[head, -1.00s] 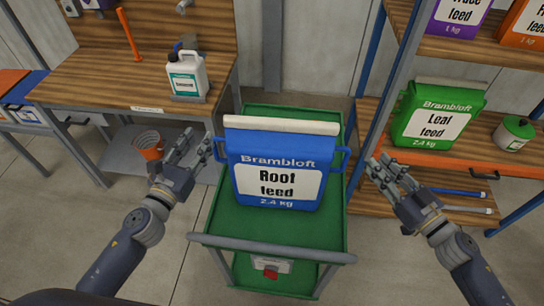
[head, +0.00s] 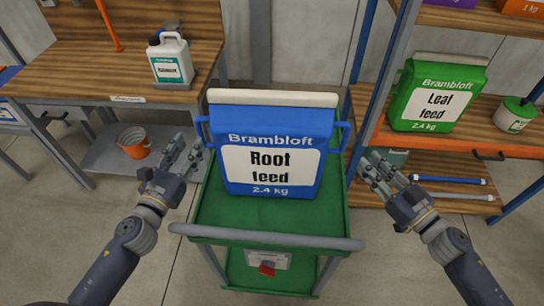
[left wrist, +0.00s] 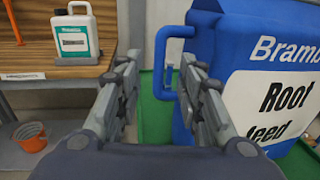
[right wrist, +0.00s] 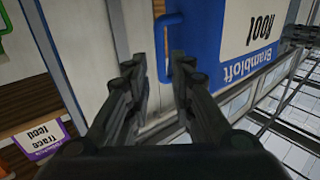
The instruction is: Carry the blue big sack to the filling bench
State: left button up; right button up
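The blue big sack (head: 270,145), labelled Root feed, stands upright on a green cart (head: 210,215), with a loop handle on each side. My left gripper (head: 181,157) is open just left of the sack, apart from its left handle. In the left wrist view, that handle (left wrist: 158,48) shows beyond the open fingers (left wrist: 158,70), nearer the right finger. My right gripper (head: 380,168) is open and empty, just right of the sack. In the right wrist view, the other handle (right wrist: 161,48) shows ahead between the fingers (right wrist: 157,75). A wooden bench (head: 75,75), probably the filling bench, stands at the left.
A white jug (head: 170,58) stands on the bench on a grey base. An orange bucket (head: 134,143) is on its lower shelf. A rack (head: 460,142) at the right holds a green Leaf feed sack (head: 436,95) and a green canister (head: 515,115). Floor is clear at lower left.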

aim_at(198, 131)
pick_arm(q)
jog(key=shift+w, duration=0.1)
pick_arm(e)
jog(key=shift+w, duration=0.1)
